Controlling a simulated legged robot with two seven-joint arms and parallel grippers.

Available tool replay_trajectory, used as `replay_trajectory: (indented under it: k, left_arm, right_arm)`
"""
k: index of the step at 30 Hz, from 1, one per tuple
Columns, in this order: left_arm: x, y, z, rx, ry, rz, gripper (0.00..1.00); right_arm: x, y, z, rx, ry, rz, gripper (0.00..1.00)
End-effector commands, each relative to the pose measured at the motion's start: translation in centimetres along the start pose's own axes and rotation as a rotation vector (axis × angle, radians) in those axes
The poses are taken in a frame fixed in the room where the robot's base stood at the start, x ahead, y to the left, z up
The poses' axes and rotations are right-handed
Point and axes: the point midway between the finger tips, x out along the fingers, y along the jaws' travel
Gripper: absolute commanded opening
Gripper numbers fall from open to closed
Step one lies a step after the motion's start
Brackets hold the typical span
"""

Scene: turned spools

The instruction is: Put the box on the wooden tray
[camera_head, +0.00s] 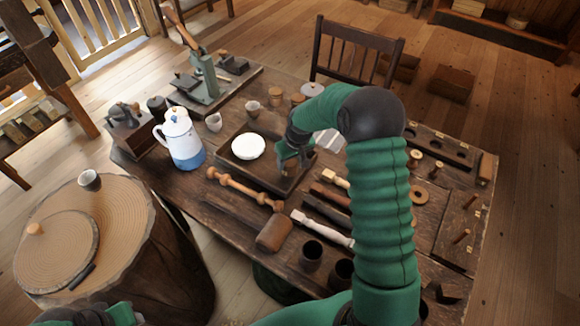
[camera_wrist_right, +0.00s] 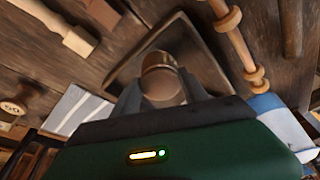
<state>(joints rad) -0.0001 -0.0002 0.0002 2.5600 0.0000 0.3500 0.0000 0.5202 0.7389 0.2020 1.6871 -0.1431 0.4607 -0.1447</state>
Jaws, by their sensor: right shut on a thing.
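The dark wooden tray (camera_head: 262,178) lies on the workbench with a white bowl (camera_head: 248,146) in its left part. My right gripper (camera_head: 291,166) reaches down over the right part of the tray. In the right wrist view it is shut on a small round brown box (camera_wrist_right: 162,82), which sits between the two fingers. The tray (camera_wrist_right: 190,42) shows behind the box there. In the head view the box is mostly hidden by the gripper, and I cannot tell whether it touches the tray. Part of my left arm shows at the bottom left edge; its fingers are not visible.
A white and blue coffee pot (camera_head: 182,142) stands left of the tray. A turned spindle (camera_head: 244,188) lies in front of it, and a pale turned leg (camera_head: 322,228) lies nearer. Small cups (camera_head: 253,107) stand behind the tray. A tree-stump table (camera_head: 135,215) is at left.

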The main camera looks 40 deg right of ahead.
Motion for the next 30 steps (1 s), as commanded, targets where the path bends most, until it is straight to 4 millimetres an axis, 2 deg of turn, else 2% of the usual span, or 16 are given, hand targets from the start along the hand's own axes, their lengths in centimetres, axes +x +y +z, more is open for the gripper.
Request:
replay_trajectory:
  k: [6, 15, 16, 21, 30]
  left_arm:
    - [0.0, 0.0, 0.0, 0.000, 0.000, 0.000, 0.36]
    - [0.2, 0.0, 0.1, 0.000, 0.000, 0.000, 0.36]
    - [0.1, 0.0, 0.0, 0.000, 0.000, 0.000, 0.36]
    - [0.1, 0.0, 0.0, 0.000, 0.000, 0.000, 0.36]
    - [-0.1, 0.0, 0.0, 0.000, 0.000, 0.000, 0.36]
  right_arm:
    - [3.2, -0.1, 1.0, 0.000, -0.004, -0.001, 0.04]
    - [3.5, 0.0, 1.1, 0.000, -0.003, -0.001, 0.04]
    - [3.5, 0.0, 1.1, 0.000, -0.003, -0.001, 0.54]
    - [3.5, 0.0, 1.1, 0.000, -0.003, -0.001, 0.73]
    - [3.1, 0.0, 1.0, 0.000, -0.002, -0.001, 0.73]
